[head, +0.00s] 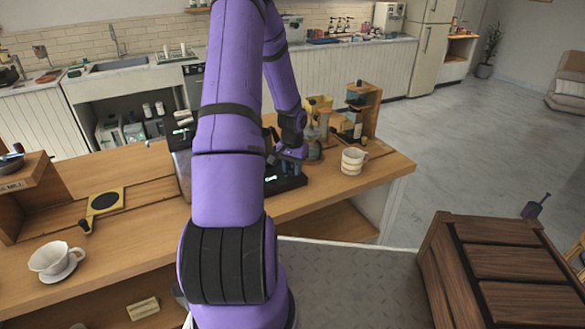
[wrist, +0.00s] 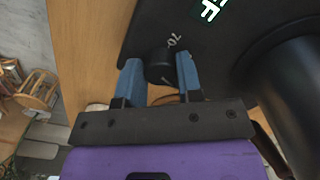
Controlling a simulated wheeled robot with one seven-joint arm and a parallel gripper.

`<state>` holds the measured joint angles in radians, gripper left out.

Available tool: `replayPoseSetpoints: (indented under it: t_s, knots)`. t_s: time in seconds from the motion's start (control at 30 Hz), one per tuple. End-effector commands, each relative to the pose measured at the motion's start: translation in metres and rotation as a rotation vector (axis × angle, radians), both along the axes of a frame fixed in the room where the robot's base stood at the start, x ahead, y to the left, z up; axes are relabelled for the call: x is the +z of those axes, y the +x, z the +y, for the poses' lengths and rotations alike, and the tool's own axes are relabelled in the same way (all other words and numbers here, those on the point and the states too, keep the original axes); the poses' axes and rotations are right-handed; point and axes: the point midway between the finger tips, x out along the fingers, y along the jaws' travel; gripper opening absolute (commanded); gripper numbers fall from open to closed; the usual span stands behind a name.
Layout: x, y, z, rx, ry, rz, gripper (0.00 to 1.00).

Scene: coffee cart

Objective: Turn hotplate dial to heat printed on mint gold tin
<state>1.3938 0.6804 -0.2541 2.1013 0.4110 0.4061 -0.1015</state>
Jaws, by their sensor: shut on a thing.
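In the wrist view, the hotplate dial (wrist: 159,66) is a small black knob between the two blue fingertips of my gripper (wrist: 160,72), which is shut on it. A printed "70" shows beside the dial on the black hotplate (wrist: 215,45). A bright display (wrist: 209,9) on the hotplate is cut by the top edge; only a letter like F is readable. In the head view, the hotplate (head: 292,184) sits on the wooden counter, partly hidden behind my purple arm, with my gripper (head: 283,160) at it. I cannot identify the mint gold tin in either view.
A striped mug (head: 353,161) stands on the counter right of the hotplate. A wooden shelf (head: 368,102) with jars stands behind. A wooden crate (head: 500,265) is at lower right.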

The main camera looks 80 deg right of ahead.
Motion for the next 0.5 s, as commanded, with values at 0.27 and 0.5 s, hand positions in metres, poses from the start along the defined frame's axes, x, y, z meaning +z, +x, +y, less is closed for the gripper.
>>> replayPoseSetpoints:
  t_s: [0.27,0.5]
  knots:
    - [0.0001,0.0008,-0.0005,-0.139,0.0,0.0,0.1]
    - [0.0001,0.0003,-0.0004,-0.192,0.0,0.0,0.1]
